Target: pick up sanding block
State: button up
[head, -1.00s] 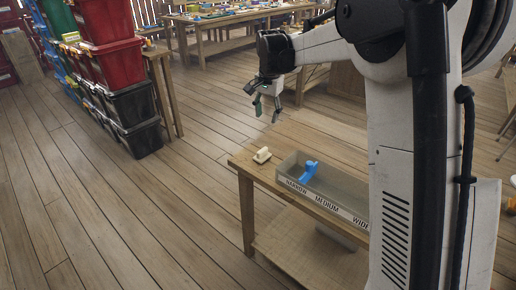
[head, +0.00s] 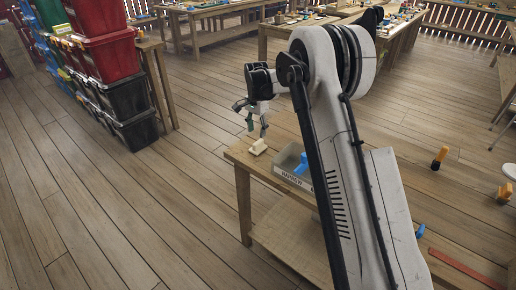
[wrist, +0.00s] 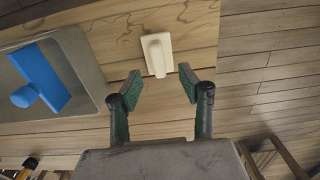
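A cream-coloured block with a raised grip (head: 258,147), which looks like the sanding block, lies on the near-left end of the wooden table. In the wrist view the same block (wrist: 157,54) lies on the wood ahead of the fingertips, about midway between them. My gripper (head: 256,126) hangs above the table close over the block. In the wrist view my gripper (wrist: 160,84) has its two green-padded fingers spread apart with nothing between them. The fingers appear apart from the block.
A grey labelled tray (head: 283,175) stands beside the block, holding a blue tool (head: 301,164); the tool also shows in the wrist view (wrist: 40,75). Stacked red and black bins (head: 110,75) stand at the left. Floor left of the table is clear.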

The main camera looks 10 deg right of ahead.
aim_at(258, 142)
jog(key=shift+d+f, duration=0.15)
jog(key=shift+f, duration=1.65)
jog(key=shift+d+f, duration=0.15)
jog(key=shift+f, duration=1.65)
grip_shut()
